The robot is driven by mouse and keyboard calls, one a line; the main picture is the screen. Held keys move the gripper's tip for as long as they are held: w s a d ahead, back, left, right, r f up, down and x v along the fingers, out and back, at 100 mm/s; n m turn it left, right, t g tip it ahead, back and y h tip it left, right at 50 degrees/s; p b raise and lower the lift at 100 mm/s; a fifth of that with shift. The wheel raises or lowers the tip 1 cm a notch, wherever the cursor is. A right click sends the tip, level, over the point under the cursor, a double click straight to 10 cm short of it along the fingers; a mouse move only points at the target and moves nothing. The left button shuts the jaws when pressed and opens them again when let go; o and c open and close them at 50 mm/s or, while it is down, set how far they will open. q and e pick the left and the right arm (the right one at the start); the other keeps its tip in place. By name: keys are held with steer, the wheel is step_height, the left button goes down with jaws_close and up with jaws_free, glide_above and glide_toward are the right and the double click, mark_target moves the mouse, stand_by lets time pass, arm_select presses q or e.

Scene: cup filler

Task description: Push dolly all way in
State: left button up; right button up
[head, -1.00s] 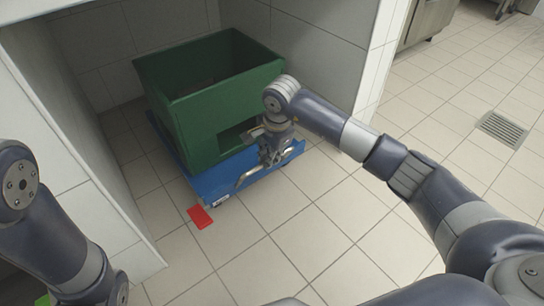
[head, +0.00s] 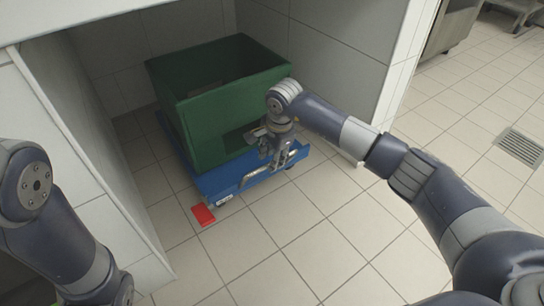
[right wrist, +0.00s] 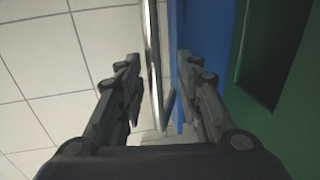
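The blue dolly (head: 208,186) stands on the tiled floor, partly inside a tiled alcove. Its front end, with a metal handle bar (head: 262,172) and a red pedal (head: 203,215), faces me. A green crate (head: 235,108) rests on it. My right gripper (head: 272,158) is at the handle. In the right wrist view its two fingers (right wrist: 158,75) are apart, with the handle bar (right wrist: 151,50) between them and visible gaps on both sides. My left arm shows at the left edge; its gripper is out of view.
The alcove's left wall (head: 110,205) and right wall (head: 335,62) flank the dolly. The right wall's front edge (head: 385,110) is near my right forearm. Floor behind the dolly is mostly hidden by the crate. Open floor with a drain grate (head: 520,147) lies to the right.

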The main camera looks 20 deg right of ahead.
steer(key=v, duration=1.2)
steer(key=shift+f, duration=0.1)
